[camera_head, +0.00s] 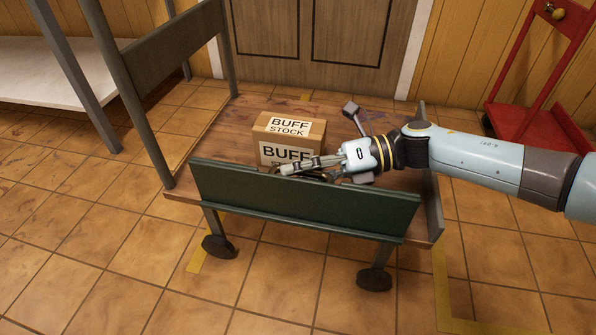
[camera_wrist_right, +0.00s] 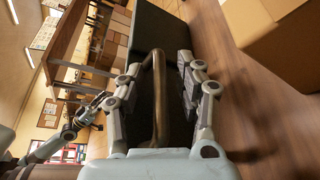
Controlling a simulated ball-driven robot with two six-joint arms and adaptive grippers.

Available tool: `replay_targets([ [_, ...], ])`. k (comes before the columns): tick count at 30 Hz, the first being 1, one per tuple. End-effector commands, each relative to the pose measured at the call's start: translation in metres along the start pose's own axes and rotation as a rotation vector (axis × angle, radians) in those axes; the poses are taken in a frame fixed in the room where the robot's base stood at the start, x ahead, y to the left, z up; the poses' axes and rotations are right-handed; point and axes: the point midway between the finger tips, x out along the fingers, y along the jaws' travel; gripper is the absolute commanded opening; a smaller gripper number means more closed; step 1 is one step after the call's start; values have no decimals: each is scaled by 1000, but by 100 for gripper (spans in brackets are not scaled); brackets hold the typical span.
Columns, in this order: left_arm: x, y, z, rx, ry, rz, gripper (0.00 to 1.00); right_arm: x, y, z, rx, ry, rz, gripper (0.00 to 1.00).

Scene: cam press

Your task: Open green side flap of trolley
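The trolley's green side flap (camera_head: 299,201) stands upright along the near edge of the wooden deck (camera_head: 222,128). My right gripper (camera_head: 296,165) reaches in from the right, behind the flap's top edge and in front of a cardboard box. In the right wrist view, my right gripper (camera_wrist_right: 157,95) is open, with its fingers on either side of a curved brass-coloured bar (camera_wrist_right: 159,105). Gaps show between bar and fingers. The dark flap (camera_wrist_right: 155,30) lies beyond the bar. My left gripper is outside the head view; a grey jointed part at left in the wrist view is unclear.
The "BUFF STOCK" box (camera_head: 289,138) stands on the deck close behind my right gripper. A grey end post (camera_head: 131,100) rises at left. A red hand truck (camera_head: 540,105) stands at right. Tiled floor in front of the trolley is clear.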

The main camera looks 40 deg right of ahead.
Motion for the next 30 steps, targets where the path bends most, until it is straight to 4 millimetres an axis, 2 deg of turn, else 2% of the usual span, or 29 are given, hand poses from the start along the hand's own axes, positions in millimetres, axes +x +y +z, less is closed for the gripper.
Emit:
replay_targets([
  [5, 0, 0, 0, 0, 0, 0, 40, 0, 0, 0, 0, 0, 0, 36],
  [13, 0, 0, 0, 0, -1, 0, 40, 0, 0, 0, 1, 0, 0, 1],
  [30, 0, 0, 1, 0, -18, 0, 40, 0, 2, -1, -14, 0, -6, 0],
])
